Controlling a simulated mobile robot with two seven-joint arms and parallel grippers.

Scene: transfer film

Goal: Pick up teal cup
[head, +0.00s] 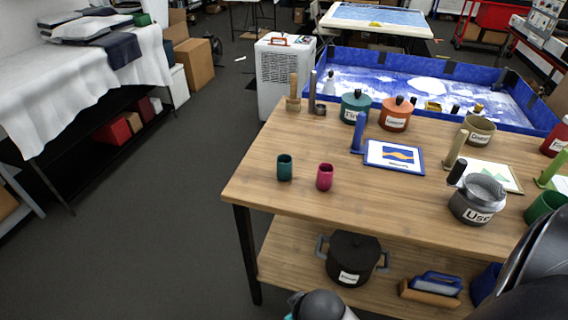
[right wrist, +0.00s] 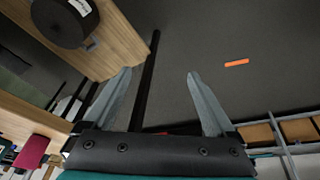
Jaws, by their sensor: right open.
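The teal cup (head: 284,167) stands upright near the left front edge of the wooden table (head: 262,140) in the head view. A pink cup (head: 325,177) stands just right of it, with a small gap. My right gripper (right wrist: 160,88) is open in the right wrist view, with nothing between its two grey fingers. It points past the table's leg and lower shelf toward the floor. I cannot make out the teal cup in that view. My left gripper is not in view.
A black pot (head: 353,258) is on the lower shelf. The tabletop left of the teal cup is clear.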

